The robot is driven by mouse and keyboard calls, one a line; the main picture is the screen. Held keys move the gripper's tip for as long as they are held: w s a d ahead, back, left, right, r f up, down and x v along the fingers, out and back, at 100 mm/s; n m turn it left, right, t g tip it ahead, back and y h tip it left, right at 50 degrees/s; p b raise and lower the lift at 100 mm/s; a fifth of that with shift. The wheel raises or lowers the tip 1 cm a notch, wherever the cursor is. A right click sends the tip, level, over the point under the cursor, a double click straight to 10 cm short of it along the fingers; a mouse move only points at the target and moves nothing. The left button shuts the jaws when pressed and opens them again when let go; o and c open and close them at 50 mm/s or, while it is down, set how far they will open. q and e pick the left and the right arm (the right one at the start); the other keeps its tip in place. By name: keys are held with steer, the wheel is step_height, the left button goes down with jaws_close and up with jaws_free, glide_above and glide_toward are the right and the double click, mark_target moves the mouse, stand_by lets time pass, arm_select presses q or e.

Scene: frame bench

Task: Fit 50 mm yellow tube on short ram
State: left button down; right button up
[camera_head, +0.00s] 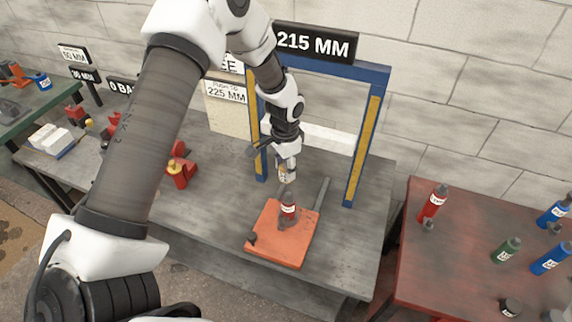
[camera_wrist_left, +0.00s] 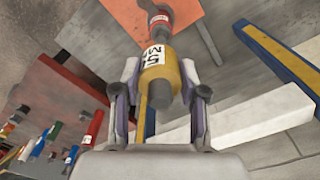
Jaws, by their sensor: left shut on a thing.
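My left gripper (camera_head: 287,176) is shut on the yellow tube (camera_wrist_left: 160,80), which shows in the left wrist view with a white label, partly readable as "5" and "MM". The short ram (camera_head: 289,211), red with a white label, stands upright on an orange plate (camera_head: 268,251) under the gripper. In the left wrist view the red ram (camera_wrist_left: 160,18) lies just beyond the tube. Grey metal shows at both ends of the tube; I cannot tell whether the tube is around the ram's rod. In the head view the fingers mostly hide the tube. My right gripper is not in view.
A blue and yellow frame (camera_head: 376,138) with a "215 MM" sign (camera_head: 315,41) stands around the back of the grey bench (camera_head: 215,232). A red table (camera_head: 450,270) at the right holds several bottle-like rams. Red fittings (camera_head: 180,168) stand left of the plate.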

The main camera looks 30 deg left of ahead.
mark_target(288, 194)
arm_select(q)
steer(key=f, duration=0.1)
steer(key=w+f+b, duration=0.1)
steer(key=f, duration=0.1)
steer(key=shift+w+d+b, duration=0.2)
steer(key=shift+w+b, duration=0.05)
steer(key=shift+b, duration=0.1)
steer(key=shift+s+a+f+b, duration=0.1)
steer(key=shift+s+f+b, duration=0.1)
steer(key=shift+f+b, duration=0.55)
steer(key=shift+s+f, duration=0.15)
steer(key=shift+f, duration=0.6)
steer(key=shift+w+f, duration=0.2)
steer(key=shift+w, duration=0.05)
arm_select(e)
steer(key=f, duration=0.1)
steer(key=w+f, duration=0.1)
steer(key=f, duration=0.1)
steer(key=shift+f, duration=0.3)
arm_select(q)
steer(key=shift+s+r, duration=0.1)
steer(key=shift+s, duration=0.05)
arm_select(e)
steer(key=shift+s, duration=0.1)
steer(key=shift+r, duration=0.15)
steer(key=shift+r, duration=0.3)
